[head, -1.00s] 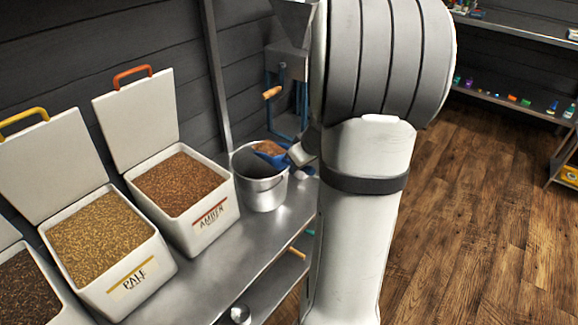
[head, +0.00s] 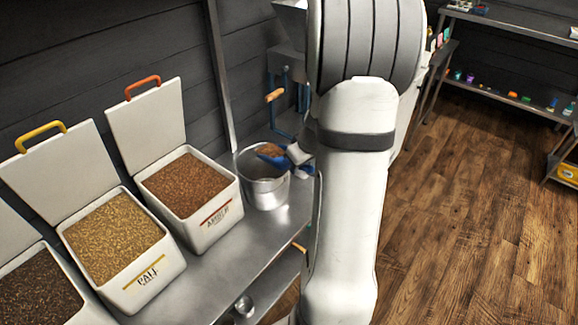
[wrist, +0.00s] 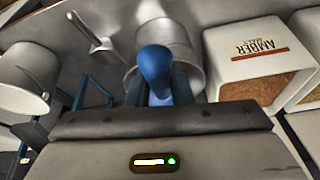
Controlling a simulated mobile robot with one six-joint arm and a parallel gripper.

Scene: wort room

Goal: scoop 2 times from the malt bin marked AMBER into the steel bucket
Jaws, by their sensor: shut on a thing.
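My gripper (head: 299,155) is shut on a blue scoop (head: 272,157); the arm hides part of the gripper in the head view. The scoop holds a heap of brown malt and is over the mouth of the steel bucket (head: 266,195). In the wrist view the scoop's blue handle (wrist: 155,66) stands between my jaws (wrist: 160,88), with the bucket (wrist: 180,35) behind it. The white bin marked AMBER (head: 222,224), lid open and full of reddish-brown malt, stands left of the bucket. The bucket's inside is partly hidden by the scoop.
The open PALE bin (head: 150,285) stands left of AMBER, with a dark-malt bin (head: 80,318) beyond it. A mill with a wooden handle (head: 274,95) stands behind the bucket. Steel bench (head: 225,265) is clear in front of the bins. The wooden floor (head: 450,230) at right is open.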

